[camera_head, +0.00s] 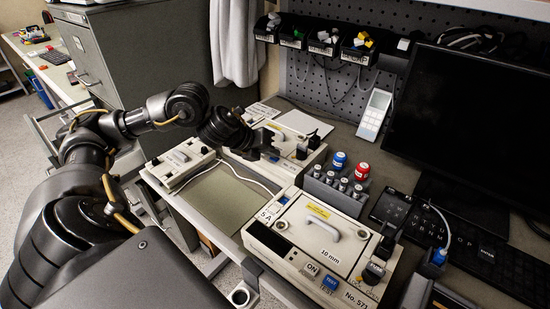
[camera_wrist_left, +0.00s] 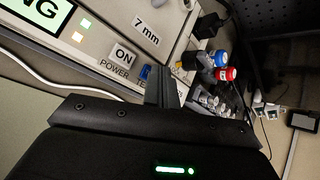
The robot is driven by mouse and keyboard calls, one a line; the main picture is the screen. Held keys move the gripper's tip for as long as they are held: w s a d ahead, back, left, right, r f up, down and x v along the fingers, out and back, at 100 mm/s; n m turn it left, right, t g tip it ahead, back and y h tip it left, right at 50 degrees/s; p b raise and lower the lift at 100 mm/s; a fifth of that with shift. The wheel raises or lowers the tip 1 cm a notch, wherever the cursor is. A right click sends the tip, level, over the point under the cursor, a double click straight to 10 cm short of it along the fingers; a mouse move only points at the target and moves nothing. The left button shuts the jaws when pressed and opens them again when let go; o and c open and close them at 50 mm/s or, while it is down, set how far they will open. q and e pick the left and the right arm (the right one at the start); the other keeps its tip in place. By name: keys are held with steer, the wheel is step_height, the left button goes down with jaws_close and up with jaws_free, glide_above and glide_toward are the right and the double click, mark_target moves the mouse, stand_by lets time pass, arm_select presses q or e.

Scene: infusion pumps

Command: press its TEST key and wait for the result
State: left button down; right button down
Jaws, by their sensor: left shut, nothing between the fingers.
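Two pale boxy pumps show in the head view. The front pump (camera_head: 290,235) is labelled "10 mm" and "No. 571", with a white ON key (camera_head: 311,269) and a blue TEST key (camera_head: 330,283). My left gripper (camera_head: 268,152) is at the rear pump (camera_head: 308,158), hiding much of its front. In the left wrist view the pump there (camera_wrist_left: 173,22) is labelled "7 mm". Its shut, empty gripper fingers (camera_wrist_left: 161,88) overlap a blue key (camera_wrist_left: 145,72) beside the ON key (camera_wrist_left: 123,54); contact is unclear. A partly cropped display (camera_wrist_left: 45,12) shows "NG", with small lit lamps beside it. My right gripper is not in view.
A rack with small bottles, including red-capped and blue-capped ones (camera_head: 338,160), stands right of the pumps. A monitor (camera_head: 470,120) and keyboard (camera_head: 420,220) are further right. A pale device (camera_head: 180,160) sits left of a bare greenish area (camera_head: 222,198). A white cable crosses there.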

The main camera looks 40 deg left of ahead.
mark_target(271, 161)
arm_select(q)
steer(key=shift+r+p, duration=0.7)
steer(key=shift+p, duration=0.05)
steer(key=shift+r, duration=0.1)
step_height(271, 161, up, 5)
steer(key=p, duration=0.4)
steer(key=shift+p, duration=0.4)
stand_by(0.4)
